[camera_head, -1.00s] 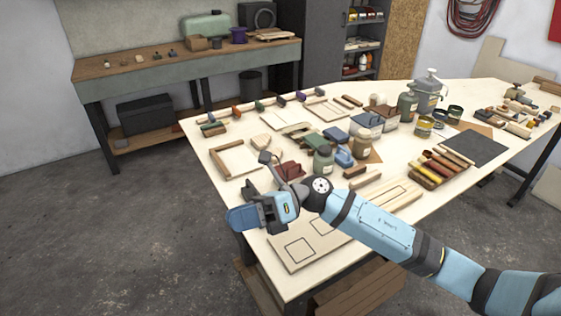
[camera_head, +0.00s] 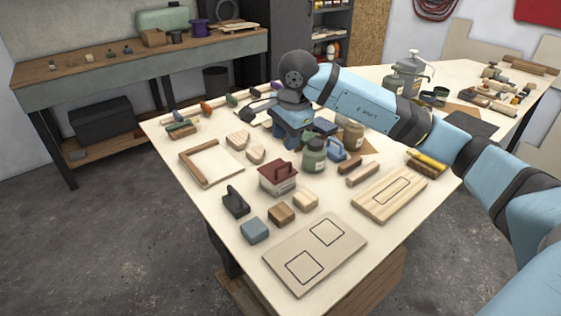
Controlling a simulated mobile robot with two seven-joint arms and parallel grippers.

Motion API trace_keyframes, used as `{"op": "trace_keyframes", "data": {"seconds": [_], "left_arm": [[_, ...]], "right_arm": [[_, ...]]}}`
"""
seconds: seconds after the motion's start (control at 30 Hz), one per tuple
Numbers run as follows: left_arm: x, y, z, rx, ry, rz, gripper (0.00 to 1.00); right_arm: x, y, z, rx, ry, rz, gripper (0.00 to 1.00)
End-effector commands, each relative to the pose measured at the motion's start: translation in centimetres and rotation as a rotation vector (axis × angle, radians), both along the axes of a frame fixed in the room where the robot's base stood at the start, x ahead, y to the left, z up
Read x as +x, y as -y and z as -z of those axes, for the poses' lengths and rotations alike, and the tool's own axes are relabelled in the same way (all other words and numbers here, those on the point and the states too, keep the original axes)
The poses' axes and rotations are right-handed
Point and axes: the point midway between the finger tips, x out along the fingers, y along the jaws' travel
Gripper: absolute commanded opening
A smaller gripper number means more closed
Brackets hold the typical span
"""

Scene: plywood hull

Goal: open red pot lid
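The red pot (camera_head: 278,187) stands upright on the plywood table (camera_head: 185,205), left of the middle. It is a small pale, box-shaped pot. My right gripper (camera_head: 291,137) is above the table behind the red pot, apart from the lid. Its fingers point down and are mostly hidden by the gripper's own body, so I cannot tell whether they are open. My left gripper is not in view.
A dark-handled block (camera_head: 235,203), a blue block (camera_head: 254,230) and two wooden blocks stand before the pot. A green jar (camera_head: 314,156) is at its right. A board with two outlined squares (camera_head: 315,255) lies at the front. A wooden frame (camera_head: 208,165) lies left.

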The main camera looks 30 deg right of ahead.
Motion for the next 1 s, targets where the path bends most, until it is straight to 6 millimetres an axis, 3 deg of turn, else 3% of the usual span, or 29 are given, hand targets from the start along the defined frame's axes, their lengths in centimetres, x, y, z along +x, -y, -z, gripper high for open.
{"op": "trace_keyframes", "data": {"seconds": [0.2,0.4,0.83,0.87,1.0], "left_arm": [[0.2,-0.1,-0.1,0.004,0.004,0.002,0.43],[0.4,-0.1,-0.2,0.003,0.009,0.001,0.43],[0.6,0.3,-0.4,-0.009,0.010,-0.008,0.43],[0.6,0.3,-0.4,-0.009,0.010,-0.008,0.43],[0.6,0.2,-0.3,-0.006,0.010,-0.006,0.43]], "right_arm": [[0.9,-0.1,4.8,0.003,-0.004,0.000,0.36],[1.5,-0.2,7.5,0.003,-0.001,0.001,0.36],[1.7,-0.2,8.6,0.003,0.000,0.000,0.36],[1.7,-0.2,8.6,0.003,0.000,0.000,0.34],[1.7,-0.2,8.6,0.003,0.000,0.000,0.01]]}}
